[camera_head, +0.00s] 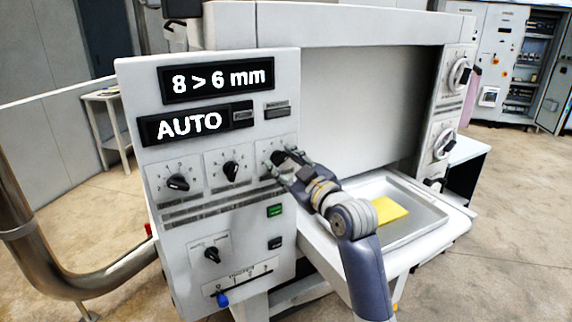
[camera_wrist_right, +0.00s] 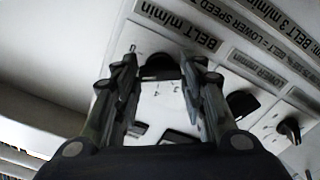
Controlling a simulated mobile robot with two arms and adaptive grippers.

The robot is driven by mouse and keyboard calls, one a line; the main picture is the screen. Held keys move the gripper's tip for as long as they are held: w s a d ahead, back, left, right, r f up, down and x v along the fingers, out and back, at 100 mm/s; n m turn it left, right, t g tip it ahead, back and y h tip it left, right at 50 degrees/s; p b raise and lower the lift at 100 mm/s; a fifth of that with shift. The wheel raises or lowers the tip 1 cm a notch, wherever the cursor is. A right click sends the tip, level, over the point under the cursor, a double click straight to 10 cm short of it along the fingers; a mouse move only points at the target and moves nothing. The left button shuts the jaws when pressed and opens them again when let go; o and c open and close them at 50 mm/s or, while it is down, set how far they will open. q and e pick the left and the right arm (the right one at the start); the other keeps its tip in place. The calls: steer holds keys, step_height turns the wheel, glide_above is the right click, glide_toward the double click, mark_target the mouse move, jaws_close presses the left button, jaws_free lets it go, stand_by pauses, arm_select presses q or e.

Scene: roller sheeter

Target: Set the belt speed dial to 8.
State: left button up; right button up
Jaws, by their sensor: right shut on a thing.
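The control panel (camera_head: 215,125) has a row of three black dials at mid height. My right gripper (camera_head: 280,163) is at the rightmost dial (camera_head: 278,157) of that row and hides much of it. In the right wrist view the fingers of my right gripper (camera_wrist_right: 160,80) are on both sides of a black knob (camera_wrist_right: 160,68), shut on it. The label by this knob reads "BELT m/min", so it is the belt speed dial. Its pointer and the number it points to cannot be made out. My left gripper is not in view.
The other two dials are the left one (camera_head: 178,182) and the middle one (camera_head: 231,168). Below are a green button (camera_head: 275,211), a small knob (camera_head: 212,254) and a blue-tipped slider (camera_head: 222,299). A tray (camera_head: 425,222) with a yellow sheet (camera_head: 388,210) lies right of the panel.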

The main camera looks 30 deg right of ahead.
steer(key=m+p, duration=0.3)
steer(key=shift+r+m, duration=0.15)
steer(key=shift+m, duration=0.25)
steer(key=shift+m+p, duration=1.55)
steer(key=shift+m, duration=0.45)
steer(key=o, duration=1.1)
steer(key=shift+c, duration=0.2)
steer(key=s+a, duration=0.1)
steer(key=s, duration=1.1)
